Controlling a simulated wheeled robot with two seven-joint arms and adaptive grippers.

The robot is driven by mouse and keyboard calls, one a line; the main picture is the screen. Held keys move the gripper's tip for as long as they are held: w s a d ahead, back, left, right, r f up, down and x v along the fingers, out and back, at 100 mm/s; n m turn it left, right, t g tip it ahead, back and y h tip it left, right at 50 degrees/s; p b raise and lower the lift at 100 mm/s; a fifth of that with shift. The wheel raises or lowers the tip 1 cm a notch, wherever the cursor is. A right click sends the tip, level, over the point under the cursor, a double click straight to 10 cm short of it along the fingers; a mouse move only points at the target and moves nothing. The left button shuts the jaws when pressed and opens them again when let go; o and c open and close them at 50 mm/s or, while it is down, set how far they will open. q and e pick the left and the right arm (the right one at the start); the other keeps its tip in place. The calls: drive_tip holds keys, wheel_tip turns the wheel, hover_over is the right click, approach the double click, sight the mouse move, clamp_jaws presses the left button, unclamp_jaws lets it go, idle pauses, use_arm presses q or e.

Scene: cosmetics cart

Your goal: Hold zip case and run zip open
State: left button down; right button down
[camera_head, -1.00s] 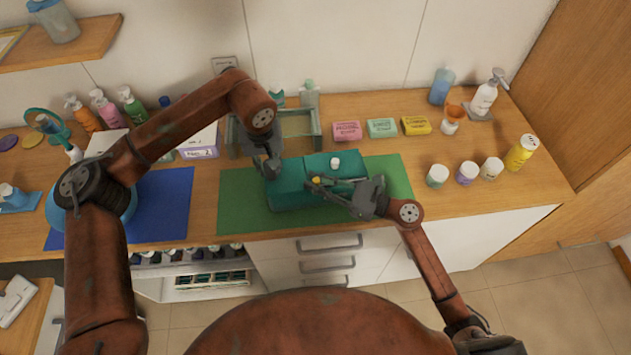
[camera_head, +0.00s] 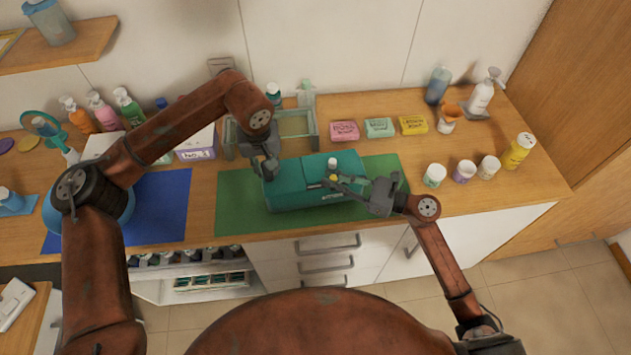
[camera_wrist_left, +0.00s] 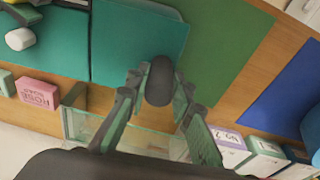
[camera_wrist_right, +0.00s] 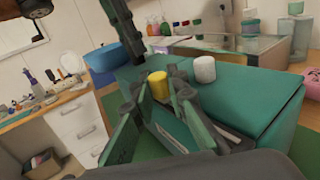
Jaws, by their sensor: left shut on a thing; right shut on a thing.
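The teal zip case (camera_head: 292,194) lies on the green mat, with a seam across its top. My left gripper (camera_head: 268,170) is shut on a dark rounded tab (camera_wrist_left: 160,82) at the case's left end. My right gripper (camera_head: 338,182) is shut on the yellow zip pull (camera_wrist_right: 186,86) over the case's front part, right of its middle. A white knob (camera_wrist_right: 204,69) stands on the case just behind the pull; it also shows in the left wrist view (camera_wrist_left: 20,38). The zip line under my right fingers is partly hidden.
The green mat (camera_head: 237,205) has bare strips around the case. A glass-sided tray (camera_head: 296,124) stands close behind it. Pink, green and yellow soap boxes (camera_head: 379,127) are behind right. Several jars (camera_head: 464,171) stand to the right. A blue mat (camera_head: 170,210) lies left.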

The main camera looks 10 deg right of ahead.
sight(359, 176)
drive_tip(key=d, duration=0.7)
drive_tip(key=shift+w+d+f, duration=0.1)
drive_tip(key=shift+w+d, duration=0.1)
drive_tip(key=shift+w, duration=0.05)
drive_tip(key=c, duration=1.8)
unclamp_jaws()
drive_tip(key=shift+a, duration=0.1)
drive_tip(key=shift+c, duration=0.2)
drive_tip(key=v, duration=1.2)
